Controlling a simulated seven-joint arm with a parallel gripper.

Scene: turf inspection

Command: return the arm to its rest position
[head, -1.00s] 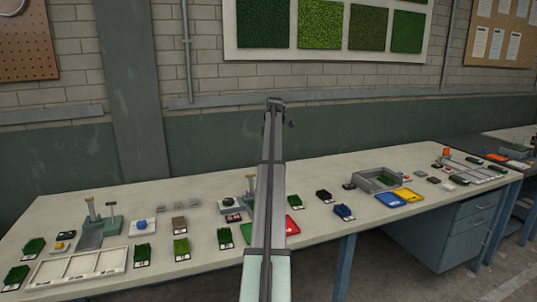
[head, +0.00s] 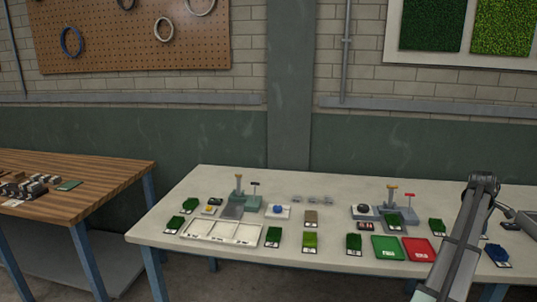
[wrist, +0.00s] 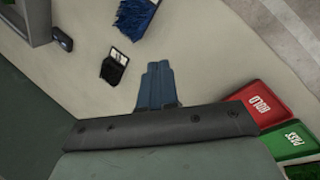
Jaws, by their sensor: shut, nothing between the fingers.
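My gripper (wrist: 158,85) shows in the wrist view as two blue-grey fingers side by side, shut with nothing between them. It is over the pale bench top (wrist: 195,55), apart from the items there. In the head view my arm (head: 462,240) stands at the right, bent at a dark joint at its top. The gripper itself cannot be made out there.
Red (head: 419,250) and green (head: 387,248) trays lie left of my arm, among turf samples (head: 354,242). A white sectioned tray (head: 221,232) is at the bench's left. In the wrist view a black sample (wrist: 114,69) and a blue one (wrist: 137,18) lie beyond the fingers.

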